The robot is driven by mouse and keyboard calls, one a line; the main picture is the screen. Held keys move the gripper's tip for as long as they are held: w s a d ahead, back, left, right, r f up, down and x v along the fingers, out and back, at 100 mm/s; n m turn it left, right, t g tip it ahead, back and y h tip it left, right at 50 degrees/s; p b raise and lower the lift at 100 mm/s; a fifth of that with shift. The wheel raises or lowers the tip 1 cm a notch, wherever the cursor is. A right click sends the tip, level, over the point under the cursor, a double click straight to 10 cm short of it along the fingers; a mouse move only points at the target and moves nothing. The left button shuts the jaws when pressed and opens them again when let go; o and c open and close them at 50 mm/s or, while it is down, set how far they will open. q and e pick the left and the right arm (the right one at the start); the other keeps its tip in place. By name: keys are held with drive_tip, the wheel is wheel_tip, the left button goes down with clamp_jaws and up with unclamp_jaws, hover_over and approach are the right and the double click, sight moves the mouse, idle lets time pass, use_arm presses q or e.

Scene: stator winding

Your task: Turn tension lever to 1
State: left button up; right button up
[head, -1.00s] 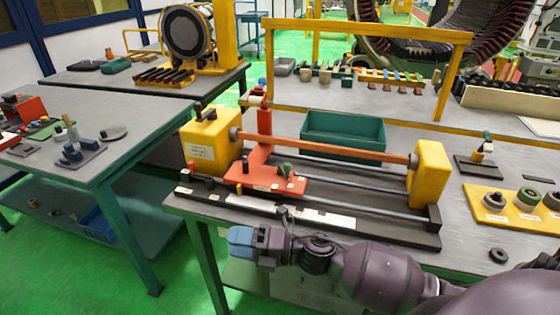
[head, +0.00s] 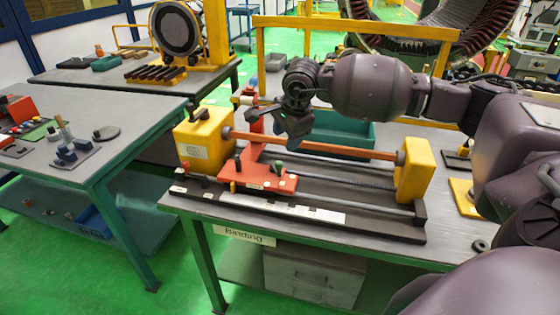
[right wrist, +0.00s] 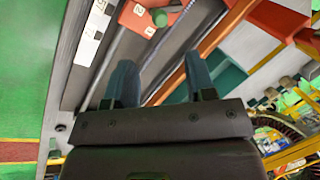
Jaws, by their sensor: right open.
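The red carriage (head: 262,181) sits on the rails of the winding bench. It bears a green-topped knob (head: 279,167) ringed by small pale marks, and a black knob (head: 238,164) to its left. I cannot tell for sure which is the tension lever, nor read any number. My right gripper (head: 293,122) is above and behind the carriage, near the red bar. In the right wrist view its two blue-grey fingers (right wrist: 162,72) are spread and empty, apart from the carriage (right wrist: 136,17) and its green knob (right wrist: 149,31) at the top. My left gripper is out of view.
The long red bar (head: 325,149) runs between the yellow end blocks (head: 204,140) and (head: 414,169). A green bin (head: 350,131) stands behind it, partly hidden by my right arm. A yellow frame (head: 350,25) rises behind. Another table (head: 130,120) stands at left.

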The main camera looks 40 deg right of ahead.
sight(279, 163)
drive_tip(key=x, duration=1.1)
drive_tip(key=c, duration=0.9)
